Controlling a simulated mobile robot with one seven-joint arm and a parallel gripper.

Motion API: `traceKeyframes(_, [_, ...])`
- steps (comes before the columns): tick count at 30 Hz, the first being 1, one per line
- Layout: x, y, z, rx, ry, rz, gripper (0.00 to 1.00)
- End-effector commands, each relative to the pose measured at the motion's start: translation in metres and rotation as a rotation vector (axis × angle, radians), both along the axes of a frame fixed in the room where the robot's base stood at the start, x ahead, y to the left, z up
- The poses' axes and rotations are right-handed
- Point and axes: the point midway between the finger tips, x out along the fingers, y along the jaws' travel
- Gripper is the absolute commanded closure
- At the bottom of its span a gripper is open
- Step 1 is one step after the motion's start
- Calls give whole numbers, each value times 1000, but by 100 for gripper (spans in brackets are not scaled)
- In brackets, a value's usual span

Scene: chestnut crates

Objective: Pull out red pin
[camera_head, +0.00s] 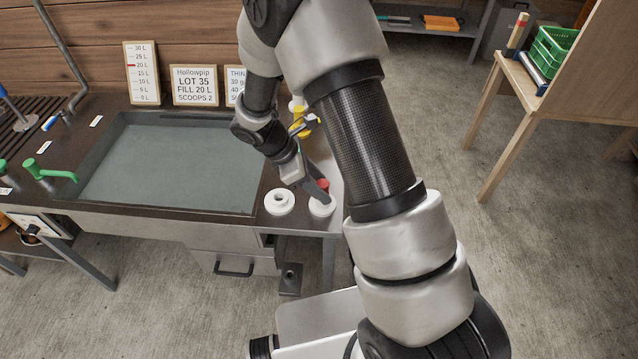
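The red pin (323,184) shows as a small red top above a white round holder (321,209) on the right end of the dark counter. My gripper (319,193) points down at the pin, with its dark fingers in front of it and their tips just over the holder. The fingers hide the pin's lower part. I cannot tell whether they are open or closed on the pin. A second white round holder (279,203) with a dark hole in its middle stands just to the left.
A wide grey basin (172,165) is set in the counter to the left, with a green tap (52,172) at its left side. Yellow items (301,122) stand behind my gripper. A wooden table holds a green crate (552,52) at upper right.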

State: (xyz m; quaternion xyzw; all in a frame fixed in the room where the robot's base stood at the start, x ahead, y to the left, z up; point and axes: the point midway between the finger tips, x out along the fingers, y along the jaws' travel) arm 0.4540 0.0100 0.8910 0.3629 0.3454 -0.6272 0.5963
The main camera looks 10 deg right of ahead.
Motion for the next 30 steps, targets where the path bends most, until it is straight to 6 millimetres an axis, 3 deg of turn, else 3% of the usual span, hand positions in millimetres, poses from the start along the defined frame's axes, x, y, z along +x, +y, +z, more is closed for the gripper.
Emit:
traceKeyframes(9, [0,1,2,1,0,0,53])
traceKeyframes(14, [2,9,17,1,-4,2,53])
traceKeyframes(30, [4,71,125,2,-4,1,53])
